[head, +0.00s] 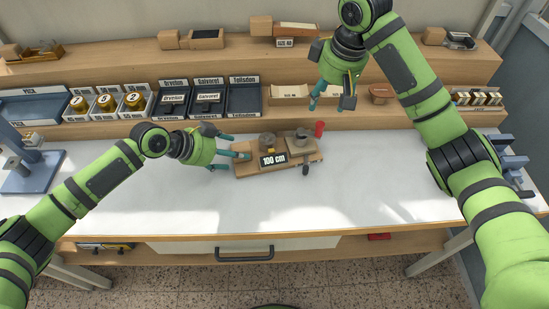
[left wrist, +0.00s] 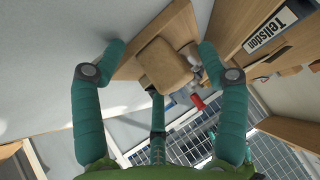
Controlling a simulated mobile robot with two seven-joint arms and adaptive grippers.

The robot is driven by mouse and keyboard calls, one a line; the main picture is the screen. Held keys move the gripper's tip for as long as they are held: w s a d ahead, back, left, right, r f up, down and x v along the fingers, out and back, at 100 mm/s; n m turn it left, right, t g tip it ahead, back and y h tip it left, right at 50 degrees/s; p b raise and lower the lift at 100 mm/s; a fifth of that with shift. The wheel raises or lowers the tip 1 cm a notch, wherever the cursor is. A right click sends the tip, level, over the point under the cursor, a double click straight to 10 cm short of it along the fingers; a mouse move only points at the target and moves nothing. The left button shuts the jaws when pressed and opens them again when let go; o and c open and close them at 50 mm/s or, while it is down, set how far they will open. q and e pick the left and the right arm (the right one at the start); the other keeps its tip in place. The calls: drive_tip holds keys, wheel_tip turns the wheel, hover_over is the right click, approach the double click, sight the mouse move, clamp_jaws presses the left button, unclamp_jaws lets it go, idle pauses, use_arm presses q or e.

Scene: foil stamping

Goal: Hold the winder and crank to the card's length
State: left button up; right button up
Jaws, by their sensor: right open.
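The winder (head: 279,163) is a wooden base on the white worktop, with metal parts and a dark card reading "100 cm" (head: 274,160) at its front. A small dark-tipped handle (head: 305,170) hangs at its right side. My left gripper (head: 231,153) is at the winder's left end. In the left wrist view its spread fingers (left wrist: 162,62) straddle a wooden block (left wrist: 166,66), with small gaps visible beside it. My right gripper (head: 331,103) is open and empty, above and behind the winder's right end. A red cylindrical part (head: 320,128) shows at the winder's back right.
Behind stand foil trays (head: 208,99) with name labels, several round spools (head: 106,102) and a blue tray (head: 33,105). A blue-grey press (head: 30,165) stands at the left, and blue equipment (head: 512,163) at the right. The front of the worktop (head: 290,208) is clear.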

use_arm(q)
drive_tip(key=v, duration=1.2)
drive_tip(key=shift+s+f, duration=0.1)
drive_tip(key=shift+s, duration=0.05)
use_arm(e)
drive_tip(key=shift+s+f, duration=0.1)
